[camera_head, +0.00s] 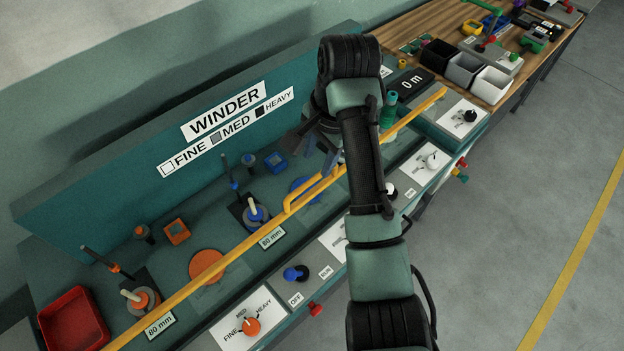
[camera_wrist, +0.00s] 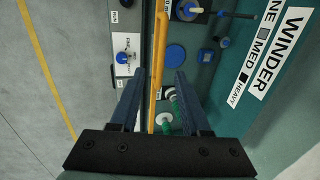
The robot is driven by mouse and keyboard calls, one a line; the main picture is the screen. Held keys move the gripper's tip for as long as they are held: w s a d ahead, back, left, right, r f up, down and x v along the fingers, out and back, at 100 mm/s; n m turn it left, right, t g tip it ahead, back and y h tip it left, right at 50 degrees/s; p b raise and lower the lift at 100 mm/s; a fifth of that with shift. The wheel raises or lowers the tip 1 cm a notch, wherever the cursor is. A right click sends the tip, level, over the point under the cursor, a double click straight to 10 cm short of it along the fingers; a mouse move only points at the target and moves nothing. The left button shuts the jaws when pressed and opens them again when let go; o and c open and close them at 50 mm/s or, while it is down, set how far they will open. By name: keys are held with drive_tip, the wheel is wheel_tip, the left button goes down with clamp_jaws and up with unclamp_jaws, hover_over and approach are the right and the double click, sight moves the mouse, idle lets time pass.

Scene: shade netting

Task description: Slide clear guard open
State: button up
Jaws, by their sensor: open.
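The clear guard is see-through and hard to make out over the winder bench; its long yellow edge bar (camera_head: 225,257) runs diagonally along the bench front. A yellow handle loop (camera_head: 314,190) sits on the bar near its middle. My gripper (camera_head: 322,155) is open and empty, above the bench just behind the bar and close to the upper right end of the handle. In the wrist view the yellow bar (camera_wrist: 156,65) passes between the two spread fingers of my gripper (camera_wrist: 160,72), without visible contact. The exact height gap cannot be told.
Spindles, an orange disc (camera_head: 207,267) and a blue disc (camera_head: 304,188) lie behind the bar. Knobs and switch plates line the front panel, including a blue knob (camera_head: 293,273). A red bin (camera_head: 74,321) stands lower left. A wooden table (camera_head: 420,25) adjoins upper right. Floor at right is clear.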

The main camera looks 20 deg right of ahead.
sight(310, 182)
drive_tip(key=f, duration=0.2)
drive_tip(key=w+f+p, duration=0.1)
drive_tip(key=f, duration=0.5)
drive_tip(key=shift+w+a+f+p, duration=0.15)
drive_tip(key=shift+w+a+p, duration=0.2)
drive_tip(key=shift+a, duration=0.05)
clamp_jaws()
idle(0.9)
